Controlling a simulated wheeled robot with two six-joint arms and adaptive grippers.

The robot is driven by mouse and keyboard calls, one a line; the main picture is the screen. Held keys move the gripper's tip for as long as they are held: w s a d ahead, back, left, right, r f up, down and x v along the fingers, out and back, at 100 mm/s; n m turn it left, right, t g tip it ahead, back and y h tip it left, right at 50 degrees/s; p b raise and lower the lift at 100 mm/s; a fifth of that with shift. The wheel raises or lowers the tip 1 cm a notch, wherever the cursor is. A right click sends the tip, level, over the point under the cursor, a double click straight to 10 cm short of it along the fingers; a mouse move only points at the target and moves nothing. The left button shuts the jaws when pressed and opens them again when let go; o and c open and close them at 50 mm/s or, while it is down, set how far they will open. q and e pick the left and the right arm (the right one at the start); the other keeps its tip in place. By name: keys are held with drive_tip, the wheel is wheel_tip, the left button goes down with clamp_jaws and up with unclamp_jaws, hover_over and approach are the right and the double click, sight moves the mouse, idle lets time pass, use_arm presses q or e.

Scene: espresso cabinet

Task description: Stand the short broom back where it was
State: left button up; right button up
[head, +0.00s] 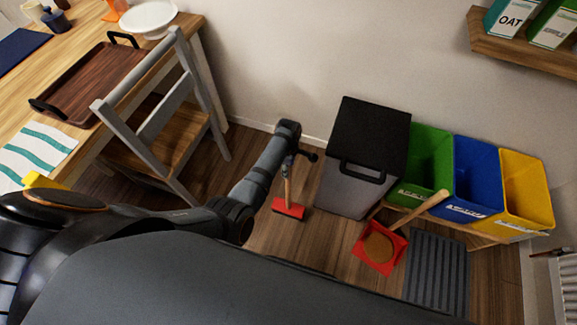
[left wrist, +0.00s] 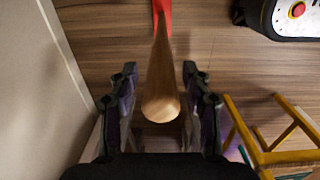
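The short broom has a red head (head: 289,208) and a light wooden handle (head: 288,188). In the head view it stands on the floor between the chair and the grey bin, handle up. My left gripper (head: 300,157) is at the top of the handle. In the left wrist view the handle (left wrist: 160,106) points up at the camera, between the two fingers (left wrist: 160,95). The fingers are apart, with a gap showing on each side of the handle. Part of the red head (left wrist: 163,12) shows at the top edge. My right gripper is not in view.
A grey bin with black lid (head: 368,140) stands just right of the broom. A red dustpan (head: 366,258) with a wooden-handled tool lies further right, before green, blue and yellow bins (head: 478,178). A grey chair (head: 150,125) is left.

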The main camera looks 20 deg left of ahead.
use_arm(q)
drive_tip(key=shift+r, duration=0.1)
wheel_tip(320, 180, up, 12)
drive_tip(key=p, duration=0.3)
drive_tip(key=shift+s, duration=0.1)
idle(0.3)
